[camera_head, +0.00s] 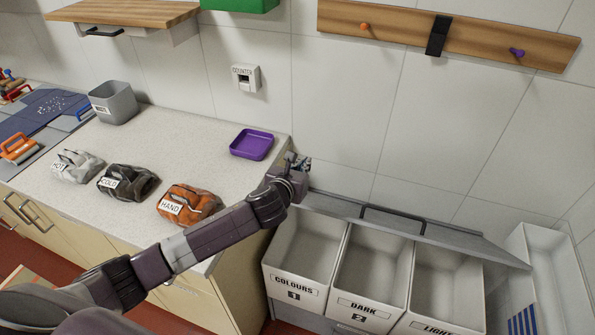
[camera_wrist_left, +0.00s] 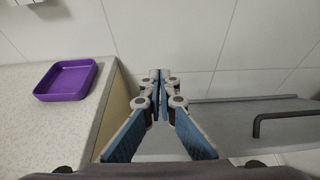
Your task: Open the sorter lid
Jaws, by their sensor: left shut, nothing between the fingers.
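The sorter has a row of white bins, with the COLOURS bin (camera_head: 294,285), the DARK bin (camera_head: 366,305) and the LIGHT bin (camera_head: 440,322) uncovered from above. Its grey lid (camera_head: 462,244) is raised behind the bins along the tiled wall, with a black bar handle (camera_head: 393,219). In the left wrist view the lid (camera_wrist_left: 225,115) and handle (camera_wrist_left: 285,120) are at the right. My left gripper (camera_head: 298,161) is shut and empty, above the counter's right end and left of the handle, apart from it. Its fingertips meet in the wrist view (camera_wrist_left: 160,76). My right gripper is out of view.
The counter (camera_head: 225,135) holds a purple tray (camera_head: 252,144), a grey bin (camera_head: 113,102) and labelled laundry bundles, including the orange HAND one (camera_head: 188,204). A peg rail (camera_head: 400,27) is on the wall. A white container (camera_head: 545,270) stands right of the sorter.

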